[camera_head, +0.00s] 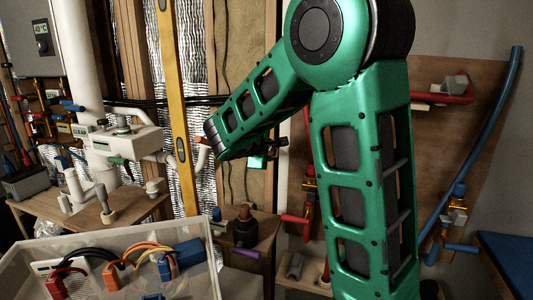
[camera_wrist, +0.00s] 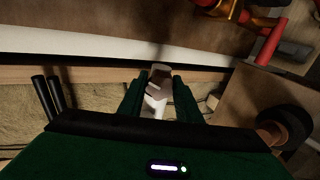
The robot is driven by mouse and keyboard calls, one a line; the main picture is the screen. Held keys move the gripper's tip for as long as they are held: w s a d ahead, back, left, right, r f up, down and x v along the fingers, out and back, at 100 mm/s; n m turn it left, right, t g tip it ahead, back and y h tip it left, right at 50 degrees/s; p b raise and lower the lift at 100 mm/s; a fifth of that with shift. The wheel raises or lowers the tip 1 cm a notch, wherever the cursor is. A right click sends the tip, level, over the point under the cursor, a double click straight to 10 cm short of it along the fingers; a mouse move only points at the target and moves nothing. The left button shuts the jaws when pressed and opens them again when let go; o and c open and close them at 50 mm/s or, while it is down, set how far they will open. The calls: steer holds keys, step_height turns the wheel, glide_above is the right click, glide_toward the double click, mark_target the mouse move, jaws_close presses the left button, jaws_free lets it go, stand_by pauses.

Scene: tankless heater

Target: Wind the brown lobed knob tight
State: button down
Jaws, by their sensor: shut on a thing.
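My gripper (camera_wrist: 157,80) is in the wrist view, with its two dark green fingers closed on either side of a pale grey-white piece (camera_wrist: 154,104). The fingers hide the sides of this piece, and I cannot make out lobes on it. In the head view my green arm reaches down to the left across the middle, and the fingers are mostly hidden or too small to read. I cannot pick out the brown lobed knob with certainty in either view. A dark brown upright part (camera_head: 245,228) with a small knobbed top stands below the arm.
A clear bin (camera_head: 205,232) holding cables and connectors stands at the front left. A yellow level (camera_head: 178,110) stands upright beside a white pipe (camera_head: 82,60). Red and blue pipes run on the right wall. A purple handle (camera_head: 246,253) lies low in the middle.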

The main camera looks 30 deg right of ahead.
steer(key=m, duration=0.3)
stand_by(0.4)
steer(key=c, duration=1.5)
jaws_free()
steer(key=n, duration=0.6)
steer(key=m, duration=0.6)
steer(key=shift+c, duration=0.6)
